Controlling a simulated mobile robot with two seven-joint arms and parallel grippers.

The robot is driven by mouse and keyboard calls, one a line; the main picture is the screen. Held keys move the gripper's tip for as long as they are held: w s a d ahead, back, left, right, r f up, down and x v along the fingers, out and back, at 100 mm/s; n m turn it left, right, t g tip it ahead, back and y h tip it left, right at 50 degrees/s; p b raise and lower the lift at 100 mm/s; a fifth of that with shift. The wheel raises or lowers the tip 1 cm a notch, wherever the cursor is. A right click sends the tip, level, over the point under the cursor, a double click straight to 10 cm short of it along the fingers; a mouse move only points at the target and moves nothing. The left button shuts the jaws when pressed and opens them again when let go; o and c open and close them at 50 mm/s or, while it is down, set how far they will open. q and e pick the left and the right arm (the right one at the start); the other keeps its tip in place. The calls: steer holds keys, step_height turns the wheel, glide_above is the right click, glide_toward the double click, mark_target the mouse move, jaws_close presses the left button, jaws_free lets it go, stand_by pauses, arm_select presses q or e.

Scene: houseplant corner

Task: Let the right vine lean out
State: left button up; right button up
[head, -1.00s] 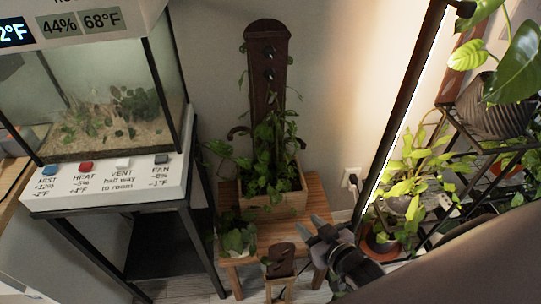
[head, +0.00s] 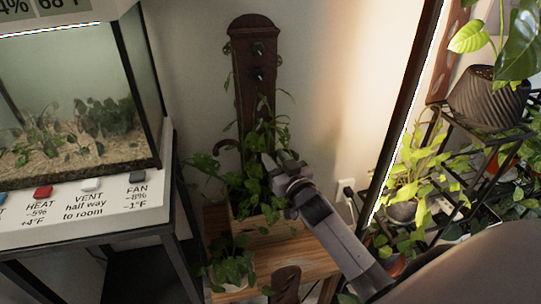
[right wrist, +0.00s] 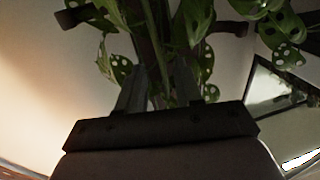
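A vine plant with spotted green leaves grows in a wooden planter box (head: 272,222), up a dark brown board (head: 255,75) with black pegs. Its right-hand stems (head: 282,132) trail beside the board. A curved dark hook (head: 227,145) sticks out at the board's left; the right side is partly hidden by my gripper. My right gripper (head: 282,157) is at the right front of the foliage. In the right wrist view its two fingers (right wrist: 158,80) stand apart, with leaves (right wrist: 195,20) and thin stems between and beyond them. I cannot tell whether they touch a stem. My left gripper is not in view.
The planter stands on a wooden table (head: 310,258) with a small potted plant (head: 232,268) in front. A glass tank (head: 75,100) on a black stand is at left. A black plant rack (head: 470,150) and a dark post (head: 408,100) are at right.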

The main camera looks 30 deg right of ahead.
steer(key=shift+w+d, duration=0.1)
steer(key=shift+w, duration=1.35)
jaws_close()
stand_by(0.4)
